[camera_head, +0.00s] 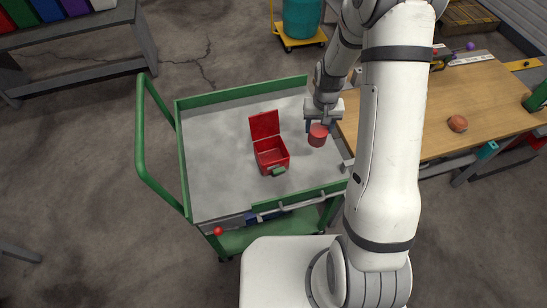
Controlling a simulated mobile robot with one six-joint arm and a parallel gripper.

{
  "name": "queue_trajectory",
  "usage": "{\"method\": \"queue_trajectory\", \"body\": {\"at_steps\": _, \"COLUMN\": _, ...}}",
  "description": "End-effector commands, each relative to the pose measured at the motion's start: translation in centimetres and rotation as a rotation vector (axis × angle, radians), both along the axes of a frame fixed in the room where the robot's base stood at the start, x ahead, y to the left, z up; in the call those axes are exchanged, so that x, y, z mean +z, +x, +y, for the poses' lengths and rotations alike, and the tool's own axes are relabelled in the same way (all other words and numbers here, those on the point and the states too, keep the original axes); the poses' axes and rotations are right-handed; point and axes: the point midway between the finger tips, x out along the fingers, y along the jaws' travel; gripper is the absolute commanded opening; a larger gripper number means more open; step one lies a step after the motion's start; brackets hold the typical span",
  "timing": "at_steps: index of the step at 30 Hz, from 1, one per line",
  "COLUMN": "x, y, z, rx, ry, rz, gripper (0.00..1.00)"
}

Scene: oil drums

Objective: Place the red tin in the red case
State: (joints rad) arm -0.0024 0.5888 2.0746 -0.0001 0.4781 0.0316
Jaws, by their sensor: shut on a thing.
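The red tin (317,136) is a small red cylinder held in my gripper (321,126), which points down and is shut on it. The tin is over the right part of the grey cart top, near its right edge. The red case (271,156) stands on the cart top to the left of the tin, apart from it. Its lid (264,124) is open and tilted up at the back. The part of the case's inside that I see looks empty. I cannot tell the tin's exact height above the cart.
The green-rimmed cart (215,185) has a green handle (155,170) on its left. A small green object (278,171) is at the case's front. The cart top left of the case is clear.

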Motion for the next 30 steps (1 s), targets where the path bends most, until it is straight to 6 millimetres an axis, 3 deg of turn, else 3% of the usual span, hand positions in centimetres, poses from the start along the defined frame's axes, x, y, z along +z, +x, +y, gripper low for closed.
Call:
{"method": "queue_trajectory", "body": {"at_steps": 5, "x": -0.3, "y": 0.1, "z": 1.2, "rx": 0.005, "ry": 0.000, "rz": -0.002, "gripper": 0.29}}
{"method": "queue_trajectory", "body": {"at_steps": 8, "x": -0.7, "y": 0.4, "z": 3.1, "rx": -0.019, "ry": 0.001, "rz": -0.004, "gripper": 0.29}}
{"method": "queue_trajectory", "body": {"at_steps": 15, "x": -0.6, "y": 0.1, "z": 10.0, "rx": -0.143, "ry": 0.002, "rz": -0.007, "gripper": 0.29}}
{"method": "queue_trajectory", "body": {"at_steps": 21, "x": 0.3, "y": -1.1, "z": 14.1, "rx": -0.235, "ry": 0.002, "rz": -0.005, "gripper": 0.29}}
{"method": "queue_trajectory", "body": {"at_steps": 26, "x": 0.5, "y": -1.7, "z": 15.3, "rx": -0.271, "ry": 0.000, "rz": 0.000, "gripper": 0.29}}
{"method": "queue_trajectory", "body": {"at_steps": 30, "x": -1.8, "y": -1.9, "z": 15.4, "rx": -0.276, "ry": -0.003, "rz": 0.005, "gripper": 0.29}}
